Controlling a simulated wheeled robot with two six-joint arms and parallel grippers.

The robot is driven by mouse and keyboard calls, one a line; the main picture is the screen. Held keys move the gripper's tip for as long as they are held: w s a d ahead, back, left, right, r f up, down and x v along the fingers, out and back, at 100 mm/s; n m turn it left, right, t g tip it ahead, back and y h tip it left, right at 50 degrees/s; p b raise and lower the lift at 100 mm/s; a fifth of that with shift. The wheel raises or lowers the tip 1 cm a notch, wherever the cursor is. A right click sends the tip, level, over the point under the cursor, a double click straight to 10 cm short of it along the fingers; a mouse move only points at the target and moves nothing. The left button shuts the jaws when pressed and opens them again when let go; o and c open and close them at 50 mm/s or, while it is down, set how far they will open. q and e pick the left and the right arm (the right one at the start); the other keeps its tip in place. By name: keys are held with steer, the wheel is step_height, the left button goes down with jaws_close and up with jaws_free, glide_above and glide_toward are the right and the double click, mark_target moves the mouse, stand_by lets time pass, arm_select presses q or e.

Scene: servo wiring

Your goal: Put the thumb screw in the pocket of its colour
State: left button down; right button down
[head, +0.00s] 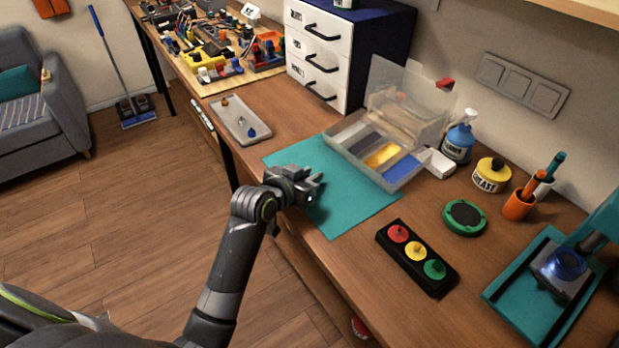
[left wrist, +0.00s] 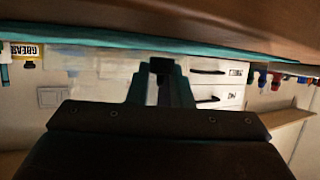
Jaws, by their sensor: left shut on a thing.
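My left gripper (head: 314,188) is over the teal mat, near its left edge. In the left wrist view it is shut on a small dark thing (left wrist: 161,66), which looks like the black thumb screw. Little of it shows between the fingers. The pocket box (head: 343,148) stands open at the mat's far side, beyond the gripper. Its pockets are light grey, dark grey, yellow (head: 383,156) and blue (head: 404,167). A grey tray (head: 236,112) to the left holds a brass screw (head: 224,101), a pale one and a blue one (head: 252,133). My right gripper is not in view.
The teal mat (head: 345,205) is bare around the gripper. A black block with red, yellow and green buttons (head: 417,253) lies nearer right. A blue bottle (head: 459,140) and a yellow grease tin (head: 490,175) stand right of the box. A drawer cabinet (head: 318,60) stands behind.

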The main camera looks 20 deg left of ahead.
arm_select(q)
steer(key=shift+f, duration=0.35)
steer(key=shift+f, duration=0.1)
steer(key=c, duration=1.3)
jaws_free()
